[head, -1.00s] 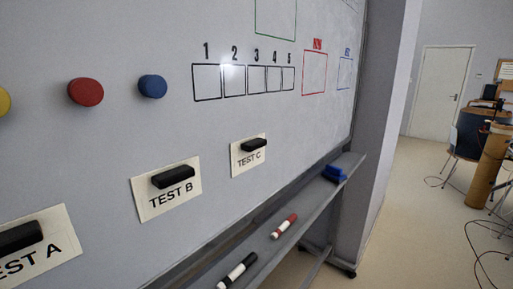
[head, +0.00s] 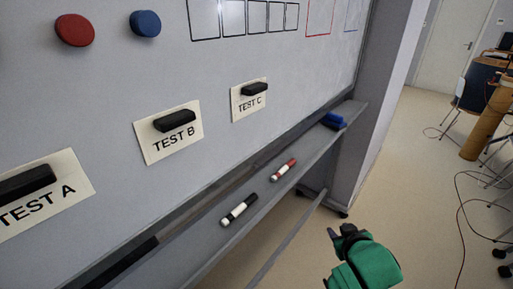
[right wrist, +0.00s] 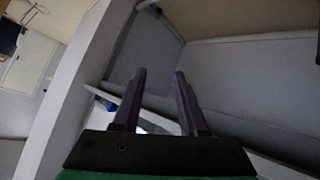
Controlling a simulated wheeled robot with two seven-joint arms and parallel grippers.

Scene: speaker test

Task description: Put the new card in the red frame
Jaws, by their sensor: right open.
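Three white cards hang on the whiteboard (head: 290,60) under black magnets: TEST A (head: 72,187), TEST B (head: 156,150) and TEST C (head: 243,108). None is marked as new, so I cannot tell which card is meant. The red frame (head: 308,32) is drawn on the board at the top right, and its upper part is cut off. My right gripper (head: 340,231) is open, low at the right, apart from the board and the cards. In the right wrist view its fingers (right wrist: 160,74) are spread with nothing between them. My left gripper is not in view.
A tray ledge (head: 298,178) runs below the board, holding a black marker (head: 239,210), a red marker (head: 284,170) and a blue eraser (head: 333,121). Red (head: 75,30) and blue (head: 145,23) magnets are at the upper left. Floor at right is open, with cables farther off.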

